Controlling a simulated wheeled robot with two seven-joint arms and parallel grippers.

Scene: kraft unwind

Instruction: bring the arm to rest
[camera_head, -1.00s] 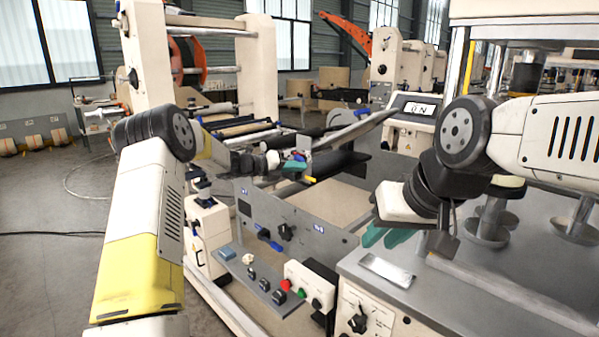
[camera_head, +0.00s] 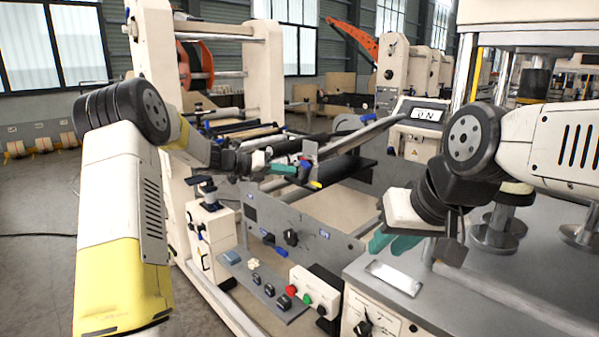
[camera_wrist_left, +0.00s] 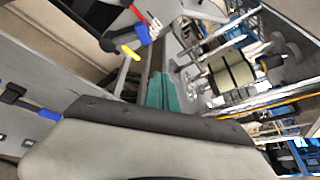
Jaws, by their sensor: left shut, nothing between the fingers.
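My left gripper (camera_head: 283,169) has teal fingertips and sits in front of the machine's rollers in the head view, shut and empty. Its teal fingers (camera_wrist_left: 163,92) also show pressed together in the left wrist view. My right gripper (camera_head: 392,243), also teal-tipped, hangs over the grey bench at the right; whether its fingers are apart cannot be made out. Close to my left gripper is a small bracket with red, blue and yellow parts (camera_head: 306,168), which also shows in the left wrist view (camera_wrist_left: 130,38).
A control panel with red and green buttons (camera_head: 306,290) stands below, at the front. A grey side plate (camera_head: 290,232) with knobs spans the machine. A screen (camera_head: 424,114) reads "ON". The grey bench (camera_head: 400,275) is at right. Open floor (camera_head: 45,210) lies at left.

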